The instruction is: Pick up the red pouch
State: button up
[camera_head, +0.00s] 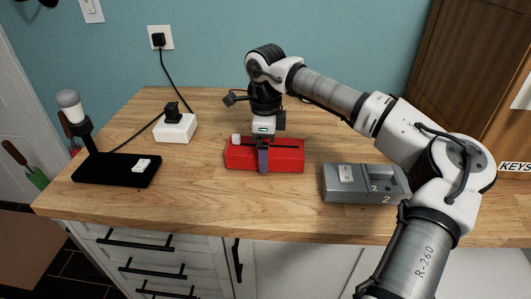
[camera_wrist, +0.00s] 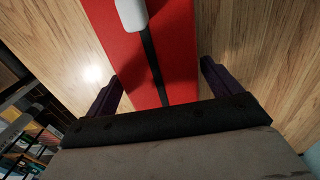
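The red pouch (camera_head: 290,156) lies on the wooden counter below my gripper (camera_head: 263,160). It is a long red box-like shape with a black strap or zip line and a small white piece near its left end. One dark finger shows in front of its near side; the other is hidden in the head view. In the wrist view the pouch (camera_wrist: 182,55) runs between the two spread fingers of my gripper (camera_wrist: 161,72). Wood shows beside the right finger, and contact on either side is unclear.
A grey box marked 2 (camera_head: 360,184) stands just right of the pouch. A white power block (camera_head: 175,129) with a plug and cord is to the left. A black base (camera_head: 115,170) with a lamp-like stick is further left. The counter (camera_head: 215,205) in front is clear.

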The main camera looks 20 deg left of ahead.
jog(key=c, duration=0.9)
